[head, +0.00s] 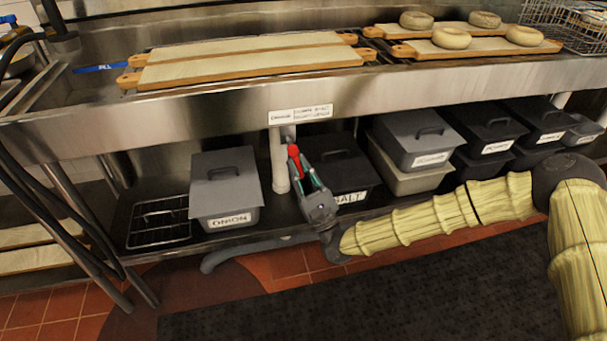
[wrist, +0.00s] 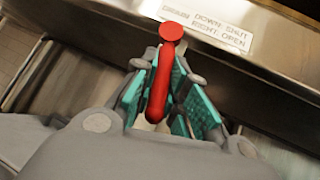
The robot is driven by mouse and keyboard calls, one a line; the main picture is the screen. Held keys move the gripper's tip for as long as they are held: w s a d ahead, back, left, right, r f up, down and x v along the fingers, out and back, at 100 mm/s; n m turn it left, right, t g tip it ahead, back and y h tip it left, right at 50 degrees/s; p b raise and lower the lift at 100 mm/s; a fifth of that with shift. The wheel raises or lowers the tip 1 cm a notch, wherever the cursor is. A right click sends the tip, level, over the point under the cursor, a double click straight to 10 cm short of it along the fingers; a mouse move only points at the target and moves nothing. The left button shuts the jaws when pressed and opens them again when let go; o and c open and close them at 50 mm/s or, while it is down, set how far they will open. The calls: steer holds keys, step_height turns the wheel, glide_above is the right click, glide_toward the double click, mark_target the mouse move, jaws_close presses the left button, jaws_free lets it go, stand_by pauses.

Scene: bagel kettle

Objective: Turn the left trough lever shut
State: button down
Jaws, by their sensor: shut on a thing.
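The red trough lever (head: 293,151) is under the front edge of the steel trough, beside the pale drain pipe (head: 279,165). In the wrist view the lever (wrist: 160,88) is a red bar with a round red end, lying between the teal finger pads. My gripper (head: 304,171) is shut on the lever, and it also fills the wrist view (wrist: 166,80). The label above the lever (wrist: 205,27) reads drain, down shut, right open. The lever's valve end is hidden by my gripper, so I cannot tell its exact angle.
The trough's steel front (head: 200,123) runs just above my gripper. A grey onion bin (head: 223,185) stands on the lower shelf to the left, and a dark salt bin (head: 338,165) sits close behind my gripper. Boards (head: 250,65) and bagels (head: 451,38) lie on top.

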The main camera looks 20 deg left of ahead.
steer(key=m+t+h, duration=0.1)
steer(key=m, duration=0.1)
steer(key=m+t+h+b, duration=0.1)
steer(key=m+t, duration=0.1)
steer(key=a+m+t+h+b, duration=0.1)
steer(key=shift+s+m+t, duration=0.3)
steer(key=shift+m+t, duration=0.1)
steer(key=c, duration=1.4)
jaws_free()
steer(key=shift+c, duration=0.2)
steer(key=v, duration=1.2)
steer(key=shift+a, duration=0.1)
